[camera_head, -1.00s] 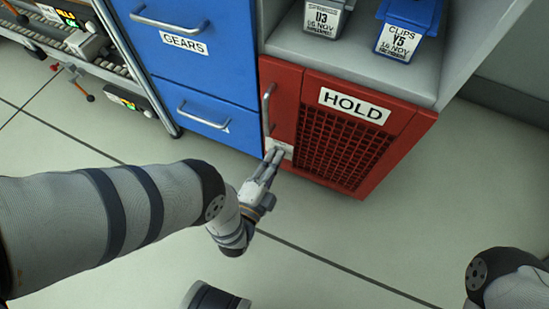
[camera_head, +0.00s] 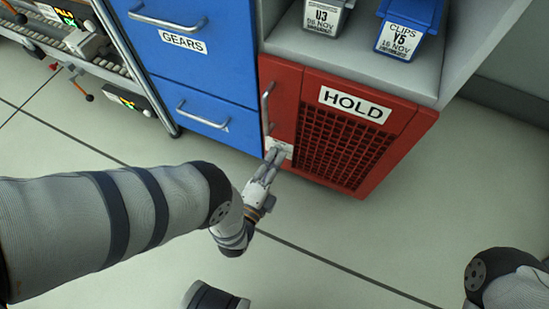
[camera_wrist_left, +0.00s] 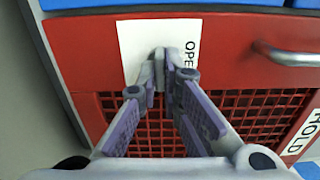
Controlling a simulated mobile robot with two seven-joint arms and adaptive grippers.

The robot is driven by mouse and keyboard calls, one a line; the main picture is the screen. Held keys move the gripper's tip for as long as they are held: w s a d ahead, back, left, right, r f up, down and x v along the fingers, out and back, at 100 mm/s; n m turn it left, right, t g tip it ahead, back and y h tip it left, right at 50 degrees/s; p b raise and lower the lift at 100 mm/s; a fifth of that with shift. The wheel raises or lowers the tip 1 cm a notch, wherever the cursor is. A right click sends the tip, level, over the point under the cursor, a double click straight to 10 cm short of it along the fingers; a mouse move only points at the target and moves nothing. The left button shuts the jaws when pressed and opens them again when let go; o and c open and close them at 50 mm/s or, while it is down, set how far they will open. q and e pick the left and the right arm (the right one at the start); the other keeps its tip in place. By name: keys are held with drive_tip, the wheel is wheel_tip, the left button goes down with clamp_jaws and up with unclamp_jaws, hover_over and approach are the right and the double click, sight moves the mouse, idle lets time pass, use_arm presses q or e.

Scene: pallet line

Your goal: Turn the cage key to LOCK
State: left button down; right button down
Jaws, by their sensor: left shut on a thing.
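The red cage (camera_head: 284,90) carries a HOLD label and a mesh door. A white plate (camera_head: 287,150) sits at its lower left; in the left wrist view the plate (camera_wrist_left: 134,42) shows the letters "OPE", the rest covered. My left gripper (camera_head: 272,158) reaches the plate from the front. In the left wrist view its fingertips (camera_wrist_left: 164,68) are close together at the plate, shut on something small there. The cage key is hidden by the fingers, so I cannot read its angle. My right gripper is out of view; only part of that arm shows at the lower right.
A vertical metal handle (camera_head: 267,108) stands just above the plate, close to my left fingers. Blue drawers (camera_head: 190,80) adjoin the cage on the left. Labelled bins (camera_head: 408,28) sit on the grey shelf above. The floor in front is clear.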

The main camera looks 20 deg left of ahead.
use_arm(q)
drive_tip(key=c, duration=1.8)
unclamp_jaws()
drive_tip(key=shift+a, duration=0.1)
drive_tip(key=shift+o, duration=0.2)
drive_tip(key=s, duration=1.2)
drive_tip(key=shift+a, duration=0.15)
